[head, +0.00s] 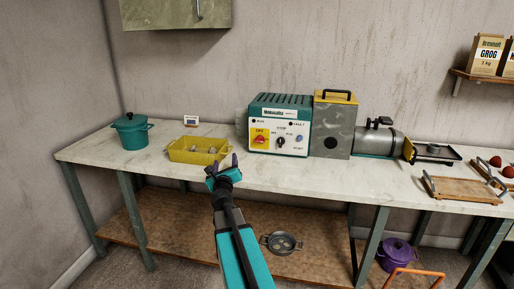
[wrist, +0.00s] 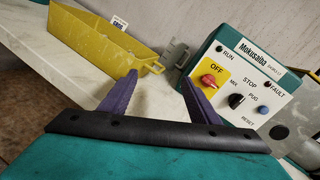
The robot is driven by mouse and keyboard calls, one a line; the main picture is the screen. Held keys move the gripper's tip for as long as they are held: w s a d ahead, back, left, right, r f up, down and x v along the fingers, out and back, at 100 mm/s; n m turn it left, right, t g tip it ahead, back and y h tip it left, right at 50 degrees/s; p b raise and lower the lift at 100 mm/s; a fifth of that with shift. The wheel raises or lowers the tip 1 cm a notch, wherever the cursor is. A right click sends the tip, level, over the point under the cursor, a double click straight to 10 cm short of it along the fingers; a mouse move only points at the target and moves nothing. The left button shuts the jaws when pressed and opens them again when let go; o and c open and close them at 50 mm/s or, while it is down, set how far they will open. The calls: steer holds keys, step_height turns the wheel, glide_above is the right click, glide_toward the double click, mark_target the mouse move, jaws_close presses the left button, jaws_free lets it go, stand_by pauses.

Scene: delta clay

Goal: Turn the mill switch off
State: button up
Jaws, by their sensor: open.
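The mill's control box (head: 279,125) is teal with a white front panel and stands on the bench. Its red switch (head: 259,139) sits on a yellow plate marked OFF, and it also shows in the wrist view (wrist: 208,80). A black knob (wrist: 236,101) and a blue button (wrist: 261,109) are to the right of the switch.
A yellow tray (head: 199,151) with small items stands behind my gripper. A teal pot (head: 131,131) is at the far left. A grey machine with a yellow top (head: 335,125) adjoins the box at right. The marble-look bench top (head: 290,176) is clear in front of the box.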

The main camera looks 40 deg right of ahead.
mark_target(259, 142)
steer(key=s+d+m+g+h, duration=0.1)
steer(key=s+d+m, duration=0.1)
steer(key=s+d+r+m+g+h, duration=0.1)
steer(key=s+d+m, duration=0.1)
steer(key=d+m, duration=0.1)
steer(key=s+d+r+m+g+h, duration=0.1)
steer(key=s+d+m, duration=0.1)
steer(key=d, duration=0.1)
steer(key=shift+s+d+m+g, duration=0.2)
steer(key=shift+s+m+g, duration=0.2)
steer(key=shift+w+d, duration=0.1)
steer(key=shift+w, duration=0.05)
steer(key=shift+p+x, duration=0.3)
steer(key=shift+x, duration=6.5)
